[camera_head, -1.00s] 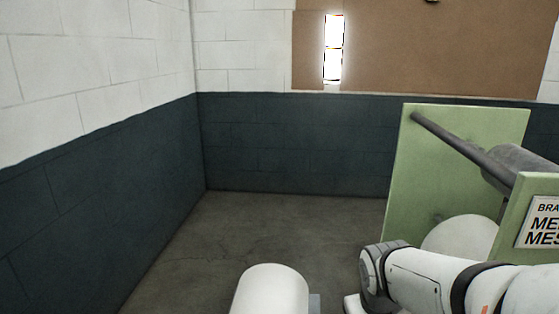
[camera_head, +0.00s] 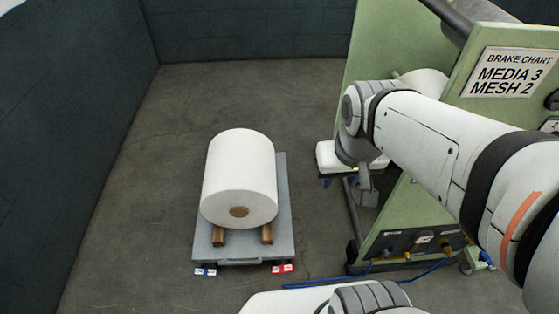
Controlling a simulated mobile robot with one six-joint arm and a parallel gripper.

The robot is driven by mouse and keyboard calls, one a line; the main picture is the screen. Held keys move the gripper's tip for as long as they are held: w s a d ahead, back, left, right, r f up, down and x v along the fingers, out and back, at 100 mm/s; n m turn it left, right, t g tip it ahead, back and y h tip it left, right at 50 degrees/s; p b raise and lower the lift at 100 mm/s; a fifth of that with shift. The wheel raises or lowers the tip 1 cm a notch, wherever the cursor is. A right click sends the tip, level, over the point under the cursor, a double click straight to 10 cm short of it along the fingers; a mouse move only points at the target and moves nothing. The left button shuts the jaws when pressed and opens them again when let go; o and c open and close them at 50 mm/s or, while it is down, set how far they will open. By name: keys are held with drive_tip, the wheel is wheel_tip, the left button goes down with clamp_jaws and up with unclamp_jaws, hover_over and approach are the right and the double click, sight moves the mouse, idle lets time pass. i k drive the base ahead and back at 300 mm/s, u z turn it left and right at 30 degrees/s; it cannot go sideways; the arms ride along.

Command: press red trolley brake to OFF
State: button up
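The grey trolley (camera_head: 286,205) stands on the floor, left of centre, carrying a white roll (camera_head: 240,170). At its front edge, low to the floor, sits a red brake pedal (camera_head: 282,268) with white marks, on the right. A blue brake pedal (camera_head: 205,271) sits on the left. The markings are too small to read, and I cannot tell which way the pedals are set. My arm reaches in from the right. A grey end piece, seemingly my gripper (camera_head: 367,187), hangs below its joint, right of the trolley and apart from the pedals. Its fingers are not clear.
A green machine frame (camera_head: 400,50) with a brake chart sign (camera_head: 512,73) stands on the right. Blue hose (camera_head: 330,284) lies on the floor near the red pedal. A white part of my body covers the bottom centre. The floor left of the trolley is clear.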

sight(282, 268)
drive_tip(key=z, duration=0.9)
drive_tip(key=k, duration=0.9)
drive_tip(key=u, duration=0.3)
